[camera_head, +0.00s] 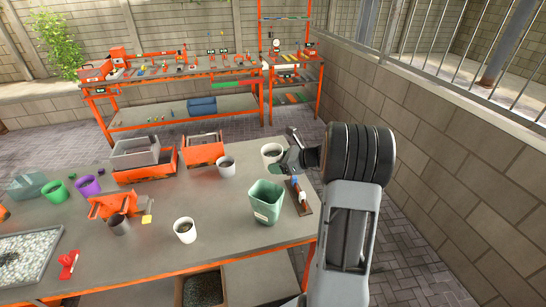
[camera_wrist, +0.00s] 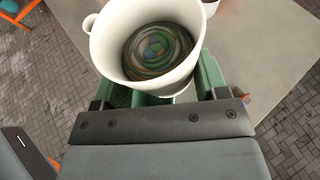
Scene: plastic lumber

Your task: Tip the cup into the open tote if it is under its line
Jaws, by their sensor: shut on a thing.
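My gripper (camera_head: 286,160) is shut on a white cup (camera_head: 269,150) and holds it upright above the right part of the table. In the wrist view the cup (camera_wrist: 112,42) has a handle on its left and sits between the green finger parts. Mixed dark and coloured bits lie inside, well below the rim. I cannot make out a line on the cup. An open green tote (camera_head: 266,201) with a pale label stands on the table, nearer than the cup. A grey open tray-like container (camera_head: 134,155) stands farther left.
A block wall (camera_head: 440,150) bounds the right side.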

